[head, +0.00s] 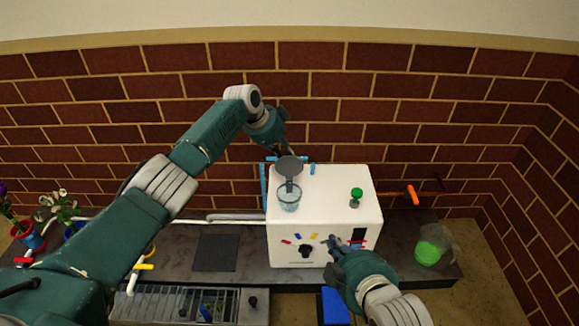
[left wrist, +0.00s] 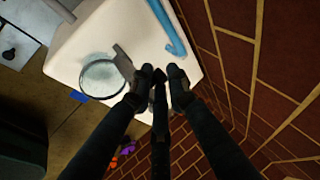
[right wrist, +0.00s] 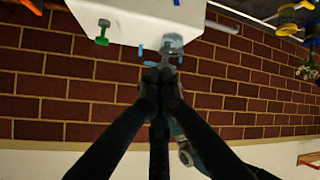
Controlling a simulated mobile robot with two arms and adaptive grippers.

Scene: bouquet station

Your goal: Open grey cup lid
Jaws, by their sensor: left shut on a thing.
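The grey cup lid (head: 289,167) is a dark round disc with a tab. It stands raised behind the clear cup (head: 289,199) on the white box, and the cup's mouth is uncovered. My left gripper (head: 287,151) is shut on the lid at its far edge. In the left wrist view the fingers (left wrist: 161,75) hide the grip point; a grey strip of the lid (left wrist: 122,60) shows beside the cup's round rim (left wrist: 103,78). My right gripper (head: 344,243) is in front of the box; in the right wrist view its fingertips (right wrist: 160,75) are together and empty.
The white box (head: 325,190) carries a green knob (head: 356,195) and coloured levers and a black dial on its front. A blue pipe (head: 265,187) runs at its left edge. A green-filled container (head: 428,252) stands at right. A dark mat (head: 216,252) and rack (head: 175,302) lie left.

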